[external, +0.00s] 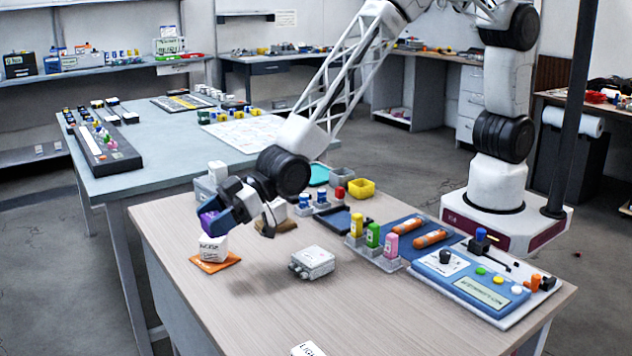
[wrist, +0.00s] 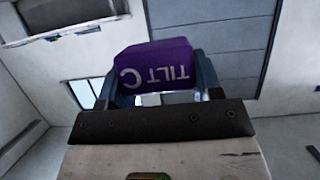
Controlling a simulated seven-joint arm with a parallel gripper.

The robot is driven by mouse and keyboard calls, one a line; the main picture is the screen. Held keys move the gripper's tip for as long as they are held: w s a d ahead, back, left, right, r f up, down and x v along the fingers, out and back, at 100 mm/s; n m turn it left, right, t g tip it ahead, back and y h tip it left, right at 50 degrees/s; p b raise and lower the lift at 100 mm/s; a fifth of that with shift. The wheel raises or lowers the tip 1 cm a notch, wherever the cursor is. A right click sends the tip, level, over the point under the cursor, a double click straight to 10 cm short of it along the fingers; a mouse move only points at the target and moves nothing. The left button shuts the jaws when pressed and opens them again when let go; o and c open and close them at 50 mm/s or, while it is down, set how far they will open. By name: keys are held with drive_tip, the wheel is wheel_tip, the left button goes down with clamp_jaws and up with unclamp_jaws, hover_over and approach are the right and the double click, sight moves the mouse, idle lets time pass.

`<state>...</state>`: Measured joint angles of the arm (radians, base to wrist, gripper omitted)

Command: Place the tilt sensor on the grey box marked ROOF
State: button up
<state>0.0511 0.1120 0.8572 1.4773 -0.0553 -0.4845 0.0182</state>
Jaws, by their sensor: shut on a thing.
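My gripper (external: 222,212) is at the left end of the wooden table, shut on the purple tilt sensor (external: 208,222). In the wrist view the sensor (wrist: 158,68) sits between the two blue fingers, with "TILT C" reading upside down. Below the sensor in the external view is a small pale box (external: 213,249) with dark lettering that is too small to read surely. It stands on an orange pad (external: 228,264). The sensor is at or just above the box's top; I cannot tell whether they touch. I cannot make out the word ROOF on any box.
A grey metal box with connectors (external: 312,262) stands right of the orange pad. A white block (external: 307,349), partly cut off, lies at the front edge. Colored bottles (external: 373,236) and a blue control panel (external: 470,278) fill the right side.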

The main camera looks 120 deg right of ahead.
drive_tip(key=w+a+f, duration=0.1)
drive_tip(key=w+a, duration=0.3)
drive_tip(key=w, duration=0.7)
drive_tip(key=shift+w+a, duration=0.15)
drive_tip(key=shift+a, duration=0.05)
drive_tip(key=s+d+r, duration=0.1)
drive_tip(key=s+d, duration=0.3)
drive_tip(key=s, duration=1.1)
drive_tip(key=s+d+r, duration=0.1)
drive_tip(key=s+d, duration=0.3)
drive_tip(key=s, duration=1.2)
drive_tip(key=s+a+f, duration=0.1)
drive_tip(key=s+f, duration=0.2)
drive_tip(key=s, duration=2.9)
drive_tip(key=shift+s, duration=0.35)
drive_tip(key=shift+f, duration=0.25)
drive_tip(key=shift+f, duration=2.75)
drive_tip(key=shift+f, duration=0.15)
